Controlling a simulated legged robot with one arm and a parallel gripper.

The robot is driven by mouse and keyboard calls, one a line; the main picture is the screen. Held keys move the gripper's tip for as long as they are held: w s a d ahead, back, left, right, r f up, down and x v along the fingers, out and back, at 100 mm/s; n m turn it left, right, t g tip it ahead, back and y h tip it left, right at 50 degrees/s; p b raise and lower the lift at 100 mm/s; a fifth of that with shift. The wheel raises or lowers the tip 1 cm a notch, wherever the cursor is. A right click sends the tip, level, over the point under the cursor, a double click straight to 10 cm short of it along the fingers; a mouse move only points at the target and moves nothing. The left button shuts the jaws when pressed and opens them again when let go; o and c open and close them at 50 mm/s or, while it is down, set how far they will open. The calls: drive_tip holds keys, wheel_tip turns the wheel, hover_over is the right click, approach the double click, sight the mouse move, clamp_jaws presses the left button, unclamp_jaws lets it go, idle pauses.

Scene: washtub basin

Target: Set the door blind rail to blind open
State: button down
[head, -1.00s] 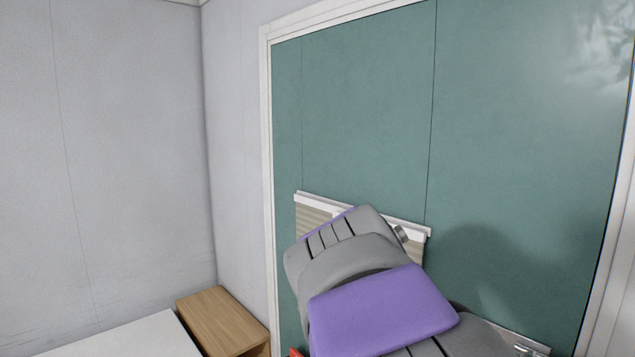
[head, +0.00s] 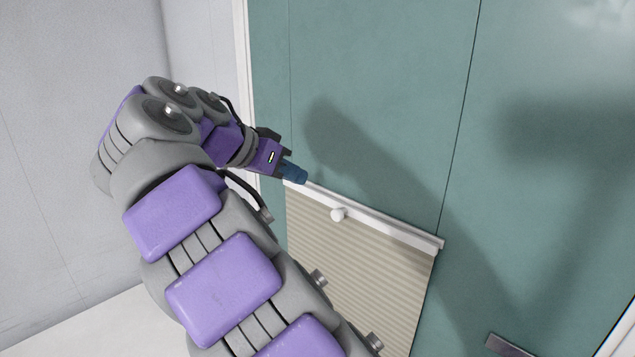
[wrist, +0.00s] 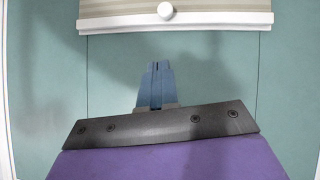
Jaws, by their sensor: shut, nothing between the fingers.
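The blind rail (head: 385,223) is a white bar along the top edge of a beige pleated blind (head: 355,270) on the green door (head: 390,80). A round white knob (head: 338,214) sits on the rail. In the wrist view the rail (wrist: 220,19) runs across the top, with the knob (wrist: 165,10) near the middle. My gripper (head: 303,176) is shut and empty, its blue fingers close to the rail's left end in the head view. In the wrist view the gripper (wrist: 157,66) points toward the knob, with a gap of bare door between them.
A dark door handle (head: 512,346) shows at the lower right. The white door frame (head: 245,80) and pale wall (head: 80,120) are on the left. The door above the rail is bare. My arm hides part of the blind's left side.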

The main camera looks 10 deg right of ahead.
drive_tip(key=w+a, duration=0.1)
drive_tip(key=b, duration=0.5)
approach(343, 209)
drive_tip(key=shift+r+x, duration=0.2)
drive_tip(key=shift+x, duration=1.3)
drive_tip(key=shift+w+d+f, duration=0.15)
drive_tip(key=shift+d+f, duration=0.35)
drive_tip(key=shift+a, duration=0.1)
